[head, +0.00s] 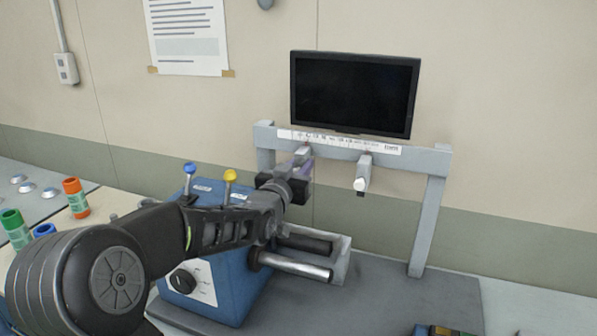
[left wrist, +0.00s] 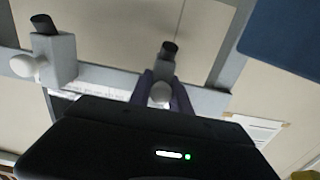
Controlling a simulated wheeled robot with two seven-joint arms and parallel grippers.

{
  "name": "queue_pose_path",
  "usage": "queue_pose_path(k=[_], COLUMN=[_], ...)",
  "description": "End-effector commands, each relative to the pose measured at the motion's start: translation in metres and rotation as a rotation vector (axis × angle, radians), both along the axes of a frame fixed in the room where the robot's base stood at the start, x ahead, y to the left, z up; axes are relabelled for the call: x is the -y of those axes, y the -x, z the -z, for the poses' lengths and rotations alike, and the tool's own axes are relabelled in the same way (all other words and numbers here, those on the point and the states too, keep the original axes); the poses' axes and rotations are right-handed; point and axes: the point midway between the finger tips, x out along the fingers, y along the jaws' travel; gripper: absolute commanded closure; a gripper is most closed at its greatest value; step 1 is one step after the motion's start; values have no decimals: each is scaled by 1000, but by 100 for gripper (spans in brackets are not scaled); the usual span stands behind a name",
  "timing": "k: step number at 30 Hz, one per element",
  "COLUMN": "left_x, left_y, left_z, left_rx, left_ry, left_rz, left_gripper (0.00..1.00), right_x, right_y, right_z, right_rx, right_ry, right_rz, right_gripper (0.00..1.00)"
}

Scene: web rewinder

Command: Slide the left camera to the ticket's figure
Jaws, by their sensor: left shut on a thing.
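The left camera (head: 302,151) is a small grey block on the grey crossbar (head: 415,157), below a white scale strip (head: 340,141). My left gripper (head: 306,169) is at this camera and hides much of it in the head view. In the left wrist view, its fingers (left wrist: 160,92) are shut on the white knob (left wrist: 160,93) of the left camera (left wrist: 165,65). The right camera (head: 363,172), with its own white knob (head: 360,185), hangs further right on the bar; it also shows in the left wrist view (left wrist: 55,57). The scale's figures are too small to read. My right gripper is out of view.
A dark monitor (head: 354,93) stands above the bar. A blue machine box (head: 225,285) with blue and yellow levers and rollers (head: 303,267) lies below my left arm. A paper sheet (head: 188,35) is taped on the wall; its text is unreadable.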

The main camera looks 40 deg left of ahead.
Motion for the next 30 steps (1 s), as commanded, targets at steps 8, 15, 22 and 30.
queue_pose_path(k=[8,15,22,30], left_x=[3,2,2,6], left_y=[-1,-1,-1,14], left_z=[0,0,0,1], left_rx=[0,0,1,3], left_ry=[-1,0,1,2], left_rz=[2,2,1,1], left_gripper=[100,62,60,60], right_x=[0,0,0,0], right_y=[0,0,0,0], right_z=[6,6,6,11], right_rx=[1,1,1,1], right_ry=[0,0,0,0], right_rz=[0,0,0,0], right_gripper=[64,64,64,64])
